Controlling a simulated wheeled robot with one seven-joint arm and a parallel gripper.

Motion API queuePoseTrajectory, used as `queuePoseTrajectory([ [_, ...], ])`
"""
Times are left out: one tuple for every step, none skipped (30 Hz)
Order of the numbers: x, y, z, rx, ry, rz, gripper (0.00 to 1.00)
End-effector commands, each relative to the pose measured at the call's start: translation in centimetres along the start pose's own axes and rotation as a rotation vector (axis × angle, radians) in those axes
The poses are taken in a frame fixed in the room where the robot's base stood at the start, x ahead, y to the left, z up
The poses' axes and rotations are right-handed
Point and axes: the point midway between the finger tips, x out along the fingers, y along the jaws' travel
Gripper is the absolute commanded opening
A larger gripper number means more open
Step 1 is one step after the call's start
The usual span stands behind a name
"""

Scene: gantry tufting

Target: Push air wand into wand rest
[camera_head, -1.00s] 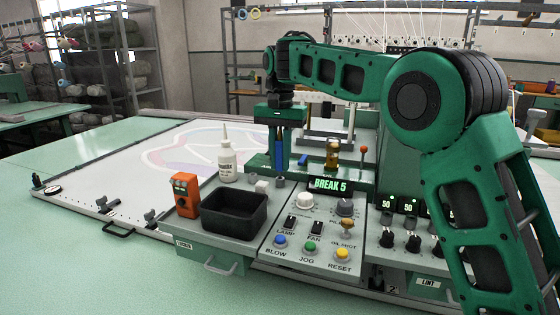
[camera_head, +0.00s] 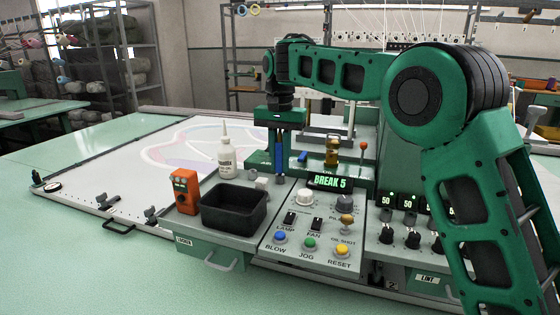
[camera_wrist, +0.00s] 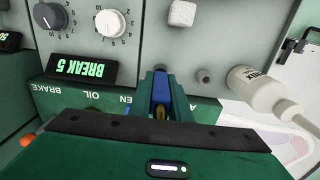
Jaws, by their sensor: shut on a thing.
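The air wand (camera_head: 279,152) is a slim blue piece held upright below my wrist in the head view. In the wrist view the blue wand (camera_wrist: 162,92) shows between the fingers, with a brass-coloured part near it. My gripper (camera_head: 279,172) is shut on the wand, just above the grey top of the console. A small grey round fitting (camera_head: 280,181), possibly the wand rest, lies directly below the fingertips. I cannot tell whether the wand's lower end is inside it; the gripper hides that end in the wrist view.
A white bottle (camera_head: 226,158) stands left of the gripper and a pale cube (camera_head: 261,183) sits close by. A black bin (camera_head: 234,207) and an orange device (camera_head: 185,192) are in front. The BREAK 5 display (camera_head: 328,181) and knobs are to the right.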

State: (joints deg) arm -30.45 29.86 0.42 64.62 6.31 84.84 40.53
Motion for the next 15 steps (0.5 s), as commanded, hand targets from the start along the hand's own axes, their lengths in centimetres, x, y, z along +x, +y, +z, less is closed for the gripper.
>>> queuePoseTrajectory([
  [0.08, 0.0, 0.0, 0.0, 0.0, 0.0, 0.0],
  [0.12, 0.0, 0.0, 0.0, 0.0, 0.0, 0.0],
  [0.19, -0.01, 0.0, 0.0, 0.0, 0.0, 0.0],
  [0.24, -0.01, 0.0, 0.0, 0.001, -0.001, 0.0],
  [0.29, -0.01, 0.0, 0.0, 0.001, -0.001, 0.0],
  [0.36, -0.01, 0.0, 0.0, 0.0, 0.0, 0.0],
  [0.41, -0.01, 0.01, 0.0, 0.0, 0.0, 0.0],
  [0.47, -0.01, 0.01, 0.0, 0.0, 0.0, 0.0],
  [0.54, -0.01, 0.02, 0.0, 0.0, 0.0, 0.0],
  [0.59, -0.01, 0.02, 0.0, 0.0, 0.0, 0.0],
  [0.65, 0.0, 0.03, 0.0, 0.0, 0.0, 0.0],
  [0.72, 0.0, 0.04, -0.001, 0.0, 0.0, 0.0],
  [0.71, 0.0, 0.04, -0.001, 0.0, 0.0, 0.22],
  [0.7, -0.01, 0.03, -0.001, 0.0, 0.0, 0.29],
  [0.7, -0.01, 0.03, -0.001, 0.0, 0.0, 0.38],
])
